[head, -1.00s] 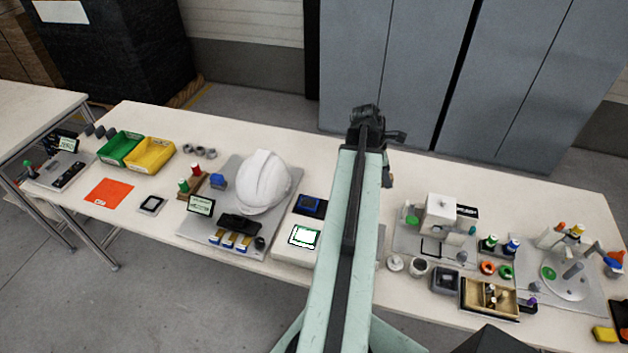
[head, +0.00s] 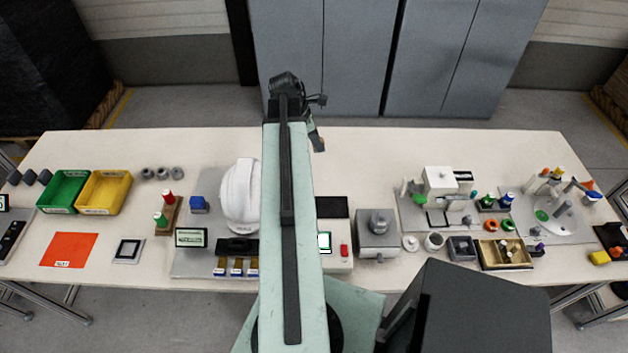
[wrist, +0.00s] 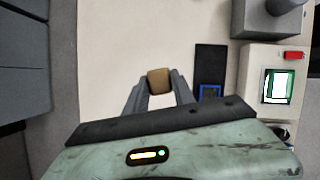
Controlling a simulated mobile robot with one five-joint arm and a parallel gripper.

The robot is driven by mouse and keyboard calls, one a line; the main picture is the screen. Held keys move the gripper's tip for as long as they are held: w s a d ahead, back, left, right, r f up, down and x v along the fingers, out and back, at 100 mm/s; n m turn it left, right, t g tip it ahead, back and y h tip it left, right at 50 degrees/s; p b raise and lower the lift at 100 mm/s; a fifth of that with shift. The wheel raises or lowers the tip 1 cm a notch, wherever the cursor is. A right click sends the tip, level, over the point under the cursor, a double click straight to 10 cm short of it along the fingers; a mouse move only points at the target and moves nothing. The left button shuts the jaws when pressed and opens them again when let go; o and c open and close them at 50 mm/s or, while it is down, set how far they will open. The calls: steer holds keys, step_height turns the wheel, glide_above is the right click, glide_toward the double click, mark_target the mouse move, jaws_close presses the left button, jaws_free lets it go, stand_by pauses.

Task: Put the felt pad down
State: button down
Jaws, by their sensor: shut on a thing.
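The felt pad looks like a small tan-brown block (wrist: 159,81) in the wrist view, pinched between the two fingertips. My gripper (wrist: 159,88) is shut on it and holds it over bare cream tabletop. In the head view my gripper (head: 318,143) is at the far end of my arm, over the back part of the table (head: 400,145); the pad is too small to make out clearly there. The height above the table cannot be told.
A black mat with a blue square (wrist: 210,88) lies right of my gripper in the wrist view, beside a device with a lit screen (wrist: 276,86). A white helmet shell (head: 240,195) stands left of my arm. The table's back strip is clear.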

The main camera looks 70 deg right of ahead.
mark_target(314, 150)
steer(key=f+m+b, duration=0.2)
steer(key=f+b, duration=0.1)
steer(key=a+f+b, duration=0.1)
steer(key=f, duration=0.1)
steer(key=shift+s+f+m+g+y+b, duration=0.25)
steer(key=shift+s+m+g+y+b, duration=0.05)
steer(key=shift+s+m+y+b, duration=0.1)
steer(key=shift+a, duration=0.1)
step_height(314, 150, down, 10)
steer(key=b, duration=1)
steer(key=shift+r, duration=0.2)
steer(key=shift+f, duration=0.15)
steer(key=c, duration=1.1)
jaws_free()
steer(key=shift+o, duration=0.2)
